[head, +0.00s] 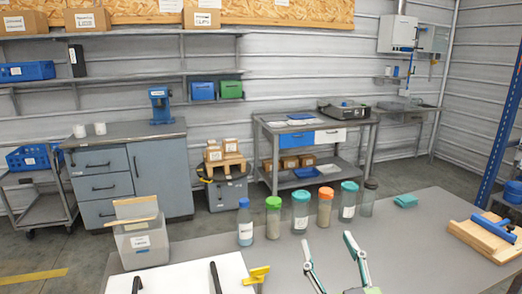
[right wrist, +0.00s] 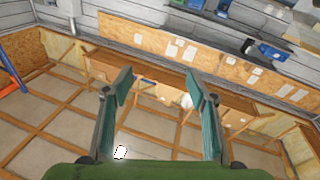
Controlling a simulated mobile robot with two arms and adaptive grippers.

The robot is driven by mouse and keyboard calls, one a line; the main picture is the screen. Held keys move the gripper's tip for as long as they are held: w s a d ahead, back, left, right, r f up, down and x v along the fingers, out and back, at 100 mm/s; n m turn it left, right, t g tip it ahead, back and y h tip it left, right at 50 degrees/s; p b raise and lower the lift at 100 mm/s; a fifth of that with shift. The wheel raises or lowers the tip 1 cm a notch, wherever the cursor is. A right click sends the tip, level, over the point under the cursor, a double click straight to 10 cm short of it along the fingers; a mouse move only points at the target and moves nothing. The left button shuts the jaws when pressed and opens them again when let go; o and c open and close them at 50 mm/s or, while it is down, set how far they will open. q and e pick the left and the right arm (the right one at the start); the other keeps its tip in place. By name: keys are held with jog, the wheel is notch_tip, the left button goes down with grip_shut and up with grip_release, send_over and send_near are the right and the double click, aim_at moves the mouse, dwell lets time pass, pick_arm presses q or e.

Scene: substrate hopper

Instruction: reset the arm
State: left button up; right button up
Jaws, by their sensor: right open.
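My right gripper (head: 327,240) rises from the bottom edge of the head view, over the near part of the grey table (head: 420,240). Its two green-and-pale fingers stand wide apart with nothing between them. In the right wrist view the right gripper (right wrist: 158,78) is also open and empty, with both fingers pointing away from the camera toward a blurred background of walls and wooden frames. My left gripper does not show in either view.
Several lidded jars, such as the orange-lidded jar (head: 324,207), stand beyond the right gripper. A clear bin (head: 141,245), white board (head: 180,280) and yellow piece (head: 257,274) lie left. A teal cloth (head: 405,201) and wooden block (head: 485,238) are right. Table between gripper and block is clear.

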jog(key=s+d+f+m+g+h, duration=0.1)
jog(key=s+d+f+g, duration=0.1)
jog(key=f, duration=0.5)
jog(key=s+d+f+g+h, duration=0.1)
jog(key=d+f+g, duration=0.15)
jog(key=f, duration=0.35)
jog(key=s+d+f+g, duration=0.2)
jog(key=s+f+g, duration=1)
jog(key=s+f, duration=1.05)
notch_tip(320, 180, down, 25)
jog(key=s, duration=0.3)
jog(key=s+d+f+g, duration=0.1)
jog(key=s+f, duration=0.7)
jog(key=s+d+f+g, duration=0.1)
jog(key=s+d+f, duration=0.1)
jog(key=s+f, duration=0.6)
jog(key=shift+s+d, duration=0.2)
jog(key=shift+d, duration=0.05)
